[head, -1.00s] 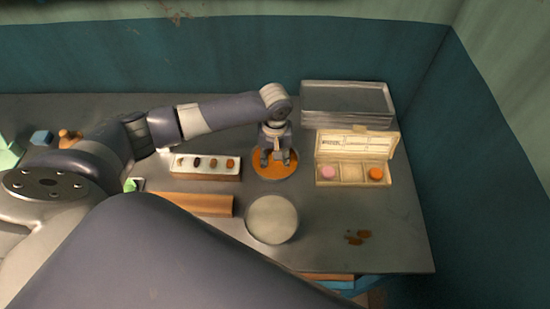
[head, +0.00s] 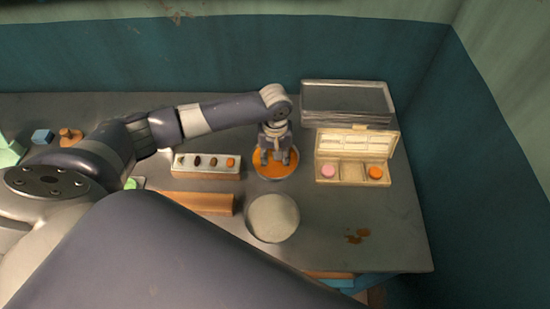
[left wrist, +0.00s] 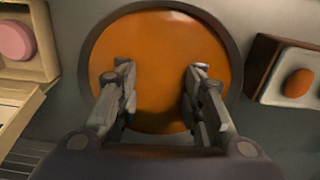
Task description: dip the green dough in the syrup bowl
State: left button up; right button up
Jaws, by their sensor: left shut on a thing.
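The syrup bowl (head: 275,175) is round and filled with orange syrup. It stands near the middle of the table, and its orange surface fills the centre of the left wrist view (left wrist: 160,50). My left gripper (head: 276,159) points down into the bowl, with its fingertips (left wrist: 162,72) at the syrup. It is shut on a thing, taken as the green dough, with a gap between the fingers. No green shows between them, so the dough itself is hidden. My right gripper is not in view.
An open box (head: 353,173) with pink and orange pieces and an empty middle compartment is right of the bowl. A tray of small pieces (head: 207,173) is left. A pale round bowl (head: 273,218) stands in front. Stacked metal trays (head: 347,97) are behind.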

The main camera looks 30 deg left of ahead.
pick_arm(q)
jog(key=shift+p, duration=0.55)
dwell(1.5)
jog(key=shift+r, duration=0.2)
notch_tip(320, 180, up, 5)
jog(key=p, duration=0.6)
jog(key=shift+r, duration=1.1)
jog(key=shift+r, duration=0.1)
dwell(0.4)
jog(key=shift+r, duration=1.95)
